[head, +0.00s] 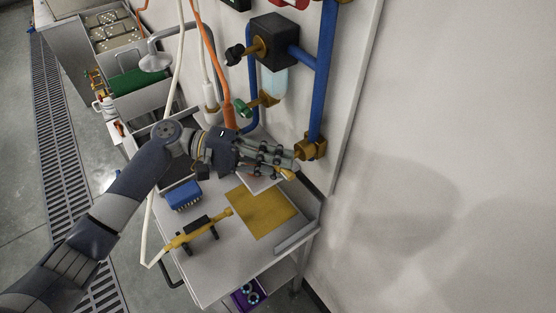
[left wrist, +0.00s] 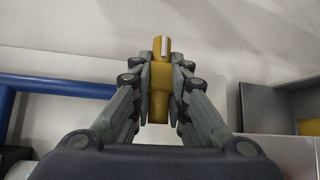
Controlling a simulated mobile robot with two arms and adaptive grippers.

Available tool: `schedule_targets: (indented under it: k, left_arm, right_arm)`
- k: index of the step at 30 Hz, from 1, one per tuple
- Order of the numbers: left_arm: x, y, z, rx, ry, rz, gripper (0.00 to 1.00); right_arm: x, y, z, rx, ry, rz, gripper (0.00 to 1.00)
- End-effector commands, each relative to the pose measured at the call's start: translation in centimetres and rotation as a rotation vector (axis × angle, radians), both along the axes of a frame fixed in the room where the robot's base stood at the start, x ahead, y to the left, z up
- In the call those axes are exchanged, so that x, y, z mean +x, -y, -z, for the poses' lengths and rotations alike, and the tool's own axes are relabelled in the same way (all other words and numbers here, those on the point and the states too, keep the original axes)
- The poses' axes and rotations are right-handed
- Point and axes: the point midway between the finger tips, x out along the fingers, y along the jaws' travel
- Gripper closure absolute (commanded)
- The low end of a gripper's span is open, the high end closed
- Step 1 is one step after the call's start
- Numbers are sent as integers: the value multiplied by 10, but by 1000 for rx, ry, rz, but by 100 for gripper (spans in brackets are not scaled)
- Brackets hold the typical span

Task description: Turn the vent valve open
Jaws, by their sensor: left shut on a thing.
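The vent valve (head: 314,148) is a brass-coloured fitting at the lower end of a vertical blue pipe by the wall. My left gripper (head: 292,162) reaches it from the left, just above the cart. In the left wrist view, the fingers are shut on the yellow valve handle (left wrist: 159,75), which stands upright between them with a pale stripe near its tip. The fingers hide part of the handle in the head view. My right gripper is in neither view.
Under my left arm, the grey cart (head: 215,280) carries a blue block (head: 183,195), a yellow sheet (head: 262,211) and a yellow tool (head: 198,232). Blue pipe (head: 322,75), an orange hose (head: 216,70) and white cables surround the hand. Wall closes off the right.

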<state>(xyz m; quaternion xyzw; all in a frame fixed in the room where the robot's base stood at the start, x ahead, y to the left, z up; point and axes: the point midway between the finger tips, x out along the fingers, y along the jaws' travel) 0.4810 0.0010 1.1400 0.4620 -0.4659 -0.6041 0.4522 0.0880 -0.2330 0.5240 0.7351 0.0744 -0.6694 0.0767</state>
Motion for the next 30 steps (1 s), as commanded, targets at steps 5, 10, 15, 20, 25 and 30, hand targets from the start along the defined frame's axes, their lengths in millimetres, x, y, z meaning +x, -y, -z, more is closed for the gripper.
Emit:
schedule_targets:
  k: [5, 10, 15, 20, 25, 30]
  left_arm:
    - [0, 0, 2, -18, -27, 0, 100]
    - [0, 0, 5, -68, -93, 0, 100]
    - [0, 1, 7, -146, -199, 0, 100]
    - [-1, 0, 9, -235, -321, 0, 100]
    - [-1, 1, 9, -330, -453, 1, 100]
    - [-2, 1, 9, -426, -584, 1, 100]
  right_arm:
    - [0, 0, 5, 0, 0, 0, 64]
    - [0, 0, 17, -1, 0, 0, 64]
    - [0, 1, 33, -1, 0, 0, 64]
    - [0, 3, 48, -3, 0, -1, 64]
    - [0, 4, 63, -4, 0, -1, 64]
    - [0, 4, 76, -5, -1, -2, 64]
